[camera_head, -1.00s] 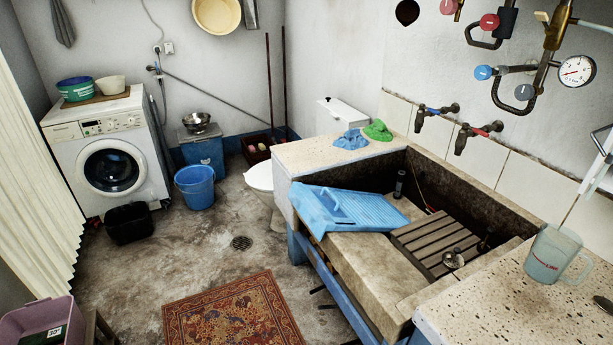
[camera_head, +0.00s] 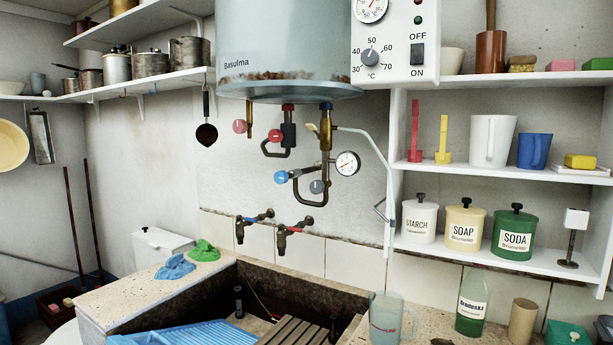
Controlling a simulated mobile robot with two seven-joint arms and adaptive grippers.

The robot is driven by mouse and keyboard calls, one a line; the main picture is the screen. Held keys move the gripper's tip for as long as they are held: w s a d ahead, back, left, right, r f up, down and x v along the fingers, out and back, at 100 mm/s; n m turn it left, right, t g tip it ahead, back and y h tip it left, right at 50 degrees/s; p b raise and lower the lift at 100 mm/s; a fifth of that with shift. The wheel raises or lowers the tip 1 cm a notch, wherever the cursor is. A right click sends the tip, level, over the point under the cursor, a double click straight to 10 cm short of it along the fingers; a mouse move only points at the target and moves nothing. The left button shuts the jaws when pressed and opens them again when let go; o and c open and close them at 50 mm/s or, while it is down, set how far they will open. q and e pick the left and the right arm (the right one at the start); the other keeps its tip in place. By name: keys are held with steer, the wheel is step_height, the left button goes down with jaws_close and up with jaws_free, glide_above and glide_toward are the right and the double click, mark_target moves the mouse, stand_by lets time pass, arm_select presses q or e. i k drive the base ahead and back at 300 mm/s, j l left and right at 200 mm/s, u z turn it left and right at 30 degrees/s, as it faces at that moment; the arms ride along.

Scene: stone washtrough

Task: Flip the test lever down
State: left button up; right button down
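A small cream lever (camera_head: 312,128) sticks out to the left of the brass fitting (camera_head: 325,140) under the boiler and tilts upward. It looks like the test lever, but no label on it can be read. The grey boiler (camera_head: 285,45) hangs on the wall above it. A blue-collared pipe joint (camera_head: 326,106) sits just above the brass fitting. Neither of my grippers is in view, and nothing touches the lever.
A round gauge (camera_head: 347,163), a red knob (camera_head: 275,136) and a blue knob (camera_head: 281,177) are close to the lever. A thin pipe (camera_head: 385,160) runs down to its right. The stone trough (camera_head: 205,295) stands below; shelves (camera_head: 480,255) flank the right side.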

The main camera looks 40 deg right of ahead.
mark_target(310, 126)
steer(key=z, duration=1.6)
